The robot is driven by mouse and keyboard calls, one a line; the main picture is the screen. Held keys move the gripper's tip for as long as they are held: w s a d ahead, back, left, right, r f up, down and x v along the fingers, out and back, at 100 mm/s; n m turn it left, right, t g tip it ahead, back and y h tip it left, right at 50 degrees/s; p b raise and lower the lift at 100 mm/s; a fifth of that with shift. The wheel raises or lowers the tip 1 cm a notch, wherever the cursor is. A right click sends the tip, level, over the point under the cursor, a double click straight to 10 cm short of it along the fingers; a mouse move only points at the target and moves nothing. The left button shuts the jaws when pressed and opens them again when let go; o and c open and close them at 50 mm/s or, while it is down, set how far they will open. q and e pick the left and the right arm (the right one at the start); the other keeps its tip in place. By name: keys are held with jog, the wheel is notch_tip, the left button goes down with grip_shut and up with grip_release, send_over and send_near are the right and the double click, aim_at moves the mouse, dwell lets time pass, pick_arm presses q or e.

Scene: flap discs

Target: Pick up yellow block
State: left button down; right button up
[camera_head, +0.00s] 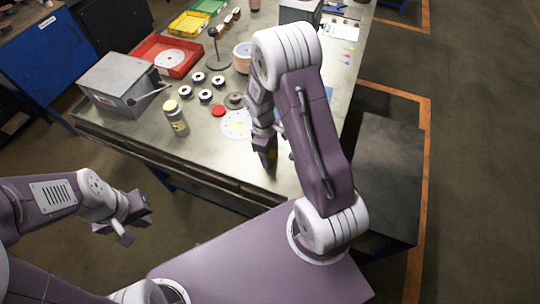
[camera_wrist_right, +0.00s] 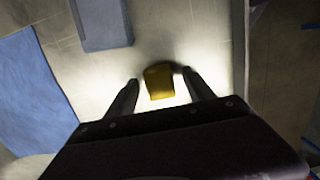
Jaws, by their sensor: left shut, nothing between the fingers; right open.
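The yellow block (camera_wrist_right: 160,82) lies on the pale worktop in the right wrist view, between the fingertips of my right gripper (camera_wrist_right: 159,79). The fingers are open on either side of it; I cannot tell whether either finger touches it. In the head view my right gripper (camera_head: 268,162) points down near the front edge of the worktop, and the arm and gripper largely hide the block. My left gripper (camera_head: 136,226) is shut and empty, off the front edge of the table, away from the block.
The worktop (camera_head: 205,150) holds a grey metal box (camera_head: 122,82), a jar (camera_head: 176,118), several small rolls, a red tray (camera_head: 167,57) and a white disc (camera_head: 237,124). In the wrist view a blue sheet (camera_wrist_right: 35,90) and a blue-grey block (camera_wrist_right: 102,22) lie left of the yellow block.

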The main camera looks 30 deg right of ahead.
aim_at(273, 155)
jog(key=shift+d+f, duration=0.1)
jog(key=shift+f, duration=0.1)
grip_shut()
jog(key=shift+r, duration=0.15)
jog(key=shift+r, duration=0.3)
jog(key=r, duration=0.4)
jog(key=shift+s, duration=0.4)
jog(key=s+d+r, duration=0.1)
jog(key=s+r, duration=0.5)
jog(key=s, duration=0.4)
jog(key=shift+s+d, duration=0.35)
jog(key=shift+d, duration=0.05)
jog(key=shift+r, duration=0.1)
